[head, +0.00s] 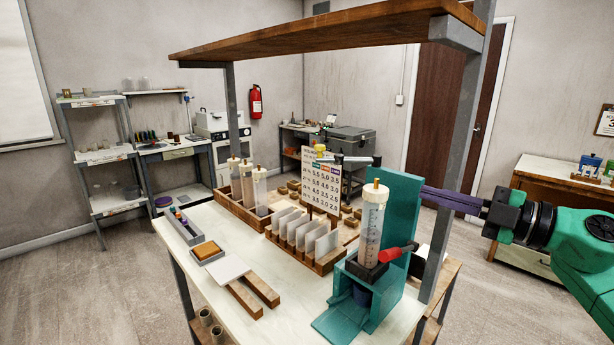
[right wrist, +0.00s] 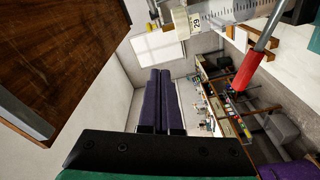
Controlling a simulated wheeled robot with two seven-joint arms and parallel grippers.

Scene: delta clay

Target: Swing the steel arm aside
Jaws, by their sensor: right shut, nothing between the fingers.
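A teal stand (head: 400,205) holds an upright clear graduated cylinder (head: 369,228) near the table's right end. A red grip (head: 390,254) sticks out low beside the cylinder. In the right wrist view the red grip (right wrist: 245,72) sits on a bare steel arm (right wrist: 268,28), at the right. My right gripper (head: 424,191) comes in from the right, with its purple fingers at the stand's upper right side. In the right wrist view its fingers (right wrist: 161,72) lie together, empty and apart from the red grip. My left gripper is not in view.
A wooden shelf (head: 330,28) on grey posts (head: 460,150) hangs over the table, one post close to my right gripper. Upright plates in a wooden rack (head: 302,240), a rack of tubes (head: 236,208) and a number card (head: 322,180) stand left of the stand. The table's front left (head: 210,290) has bare room.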

